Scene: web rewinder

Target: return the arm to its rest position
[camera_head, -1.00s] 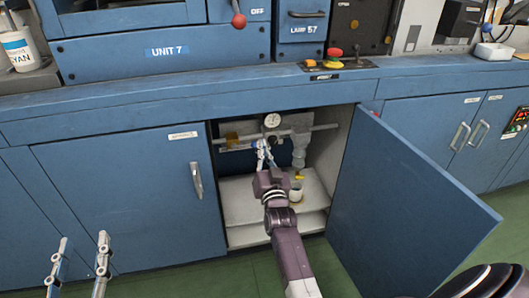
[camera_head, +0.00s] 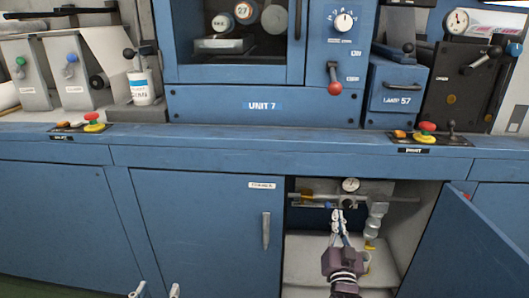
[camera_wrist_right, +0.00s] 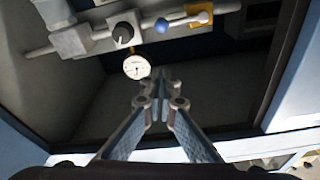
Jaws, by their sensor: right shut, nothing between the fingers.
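My right gripper (camera_head: 338,214) reaches into the open cabinet under the counter. Its fingers are together and empty, just below a round white gauge (camera_head: 351,185) on a horizontal pipe. In the right wrist view, the closed fingertips (camera_wrist_right: 160,82) are near the gauge (camera_wrist_right: 137,67), with no clear contact. A blue-ended lever (camera_wrist_right: 162,25) on the pipe also shows there. My left gripper (camera_head: 156,291) shows only its two separated fingertips at the bottom edge of the head view. It looks open, with nothing visible between the tips.
The open cabinet door (camera_head: 462,248) stands to the right of my right arm. A closed door (camera_head: 210,235) with a handle is to the left. The counter edge (camera_head: 230,153) runs above the opening. A grey filter bowl (camera_head: 376,222) hangs from the pipe near the gripper.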

